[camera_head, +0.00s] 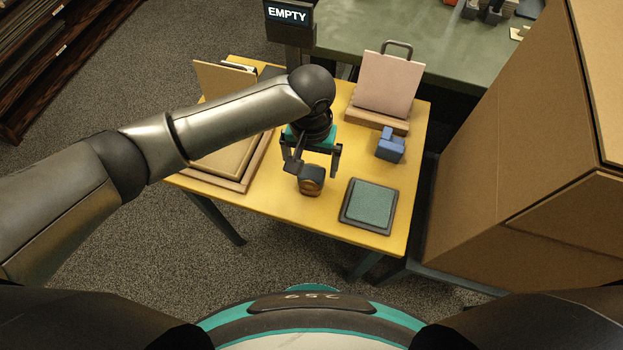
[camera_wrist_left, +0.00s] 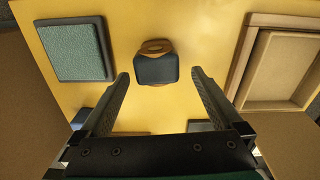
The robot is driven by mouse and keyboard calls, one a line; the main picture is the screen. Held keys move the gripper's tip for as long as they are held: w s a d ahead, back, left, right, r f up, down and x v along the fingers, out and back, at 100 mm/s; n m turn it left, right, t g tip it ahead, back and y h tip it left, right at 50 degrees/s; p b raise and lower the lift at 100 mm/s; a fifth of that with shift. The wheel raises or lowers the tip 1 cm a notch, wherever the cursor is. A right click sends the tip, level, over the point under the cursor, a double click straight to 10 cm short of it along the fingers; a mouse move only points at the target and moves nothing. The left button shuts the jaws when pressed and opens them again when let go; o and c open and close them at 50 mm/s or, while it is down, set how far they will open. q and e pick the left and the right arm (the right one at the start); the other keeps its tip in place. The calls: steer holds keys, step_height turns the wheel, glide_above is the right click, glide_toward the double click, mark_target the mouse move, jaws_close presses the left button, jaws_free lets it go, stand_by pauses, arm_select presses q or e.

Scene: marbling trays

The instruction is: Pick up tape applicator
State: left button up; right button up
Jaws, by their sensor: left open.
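The tape applicator (camera_head: 311,187) is a small dark block with an orange-brown roll, standing on the yellow table near its front edge. In the left wrist view the applicator (camera_wrist_left: 156,70) shows as a dark rounded block with a brown band, ahead of and between the fingertip lines. My left gripper (camera_head: 314,163) points down over it, open, with a finger on each side in the picture. Whether the fingers are level with the applicator I cannot tell. My right gripper is not in view.
A green pad in a dark frame (camera_head: 369,206) lies to the right, with a blue block (camera_head: 391,146) behind it. A wooden tray (camera_head: 228,181) is on the left. A pink board (camera_head: 387,84) stands at the back. A large cardboard box (camera_head: 510,150) rises beyond the table's right side.

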mark_target(312, 172)
arm_select(q)
steer(key=f, duration=0.1)
steer(key=f+b, duration=0.1)
steer(key=f, duration=0.1)
steer(key=s+f+b, duration=0.1)
steer(key=f, duration=0.1)
steer(key=shift+c, duration=0.2)
steer(key=c, duration=1.5)
steer(key=shift+r, duration=0.1)
step_height(312, 172, up, 20)
steer(key=p, duration=0.6)
